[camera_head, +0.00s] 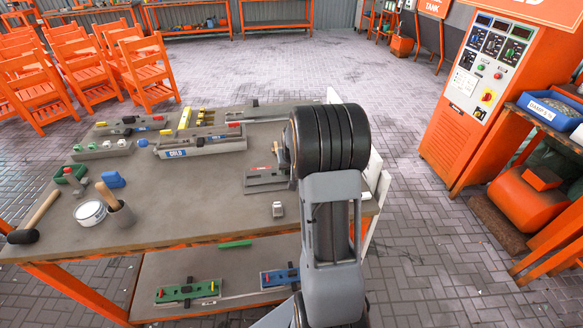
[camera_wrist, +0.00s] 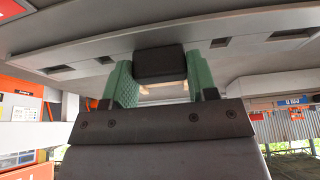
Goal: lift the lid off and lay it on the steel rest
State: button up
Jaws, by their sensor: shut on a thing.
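In the wrist view my gripper (camera_wrist: 151,82), with green ribbed pads, is shut on a dark block-shaped handle (camera_wrist: 160,62). The handle joins a long grey slotted panel, which looks like the lid (camera_wrist: 75,42). Whether the lid touches what is under it cannot be told. In the head view my dark wrist and grey forearm hide the gripper and most of what it holds. I cannot tell which piece is the steel rest.
On the workbench (camera_head: 190,200) stand a grey mould marked COLD (camera_head: 205,147), a long grey block (camera_head: 268,112), a white tin (camera_head: 90,212) and a mallet (camera_head: 35,218). The front middle of the bench is mostly clear. An orange control cabinet (camera_head: 455,130) stands at right.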

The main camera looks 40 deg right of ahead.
jog(key=o, duration=1.4)
jog(key=shift+o, duration=0.3)
jog(key=shift+o, duration=1.2)
jog(key=shift+r+p, duration=2.25)
jog(key=shift+r, duration=1.3)
